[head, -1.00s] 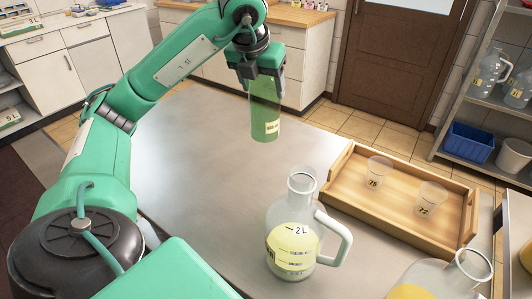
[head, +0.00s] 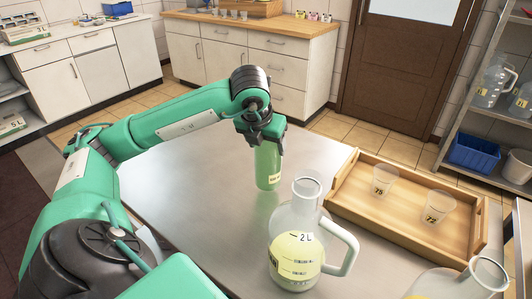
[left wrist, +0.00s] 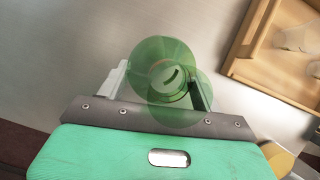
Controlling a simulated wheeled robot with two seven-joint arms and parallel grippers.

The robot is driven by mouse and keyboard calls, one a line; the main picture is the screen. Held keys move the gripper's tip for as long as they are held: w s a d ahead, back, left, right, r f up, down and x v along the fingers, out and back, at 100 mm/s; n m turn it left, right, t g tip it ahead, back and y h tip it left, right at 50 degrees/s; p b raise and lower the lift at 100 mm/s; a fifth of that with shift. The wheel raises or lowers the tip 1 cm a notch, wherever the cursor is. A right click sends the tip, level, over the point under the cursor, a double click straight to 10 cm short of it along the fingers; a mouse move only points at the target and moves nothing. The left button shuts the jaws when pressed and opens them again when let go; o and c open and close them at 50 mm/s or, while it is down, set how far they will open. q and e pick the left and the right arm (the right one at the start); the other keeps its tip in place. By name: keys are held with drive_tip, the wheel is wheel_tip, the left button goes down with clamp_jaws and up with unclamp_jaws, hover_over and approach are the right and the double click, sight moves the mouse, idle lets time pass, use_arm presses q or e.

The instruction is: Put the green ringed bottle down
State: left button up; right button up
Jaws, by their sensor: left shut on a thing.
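The green bottle (head: 268,166) is translucent, with a pale label near its base. It is upright at the far part of the grey metal table (head: 200,210), left of the wooden tray. Its base looks at or very close to the table top; I cannot tell if it touches. My left gripper (head: 262,135) is shut on the bottle's upper part from above. In the left wrist view the bottle (left wrist: 160,52) sits between the two fingers of my left gripper (left wrist: 160,88). The ring on the bottle is hidden or too small to make out. My right gripper is not in view.
A glass jug (head: 297,255) marked 2L with yellow liquid stands nearer, in front of the bottle. A second jug (head: 455,285) is at the lower right. The wooden tray (head: 405,225) holds cups marked 75 and 72. The table left of the bottle is clear.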

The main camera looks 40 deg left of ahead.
use_arm(q)
drive_tip(key=shift+f, duration=1.45)
drive_tip(key=shift+f, duration=0.1)
drive_tip(key=o, duration=1.5)
drive_tip(key=shift+o, duration=0.6)
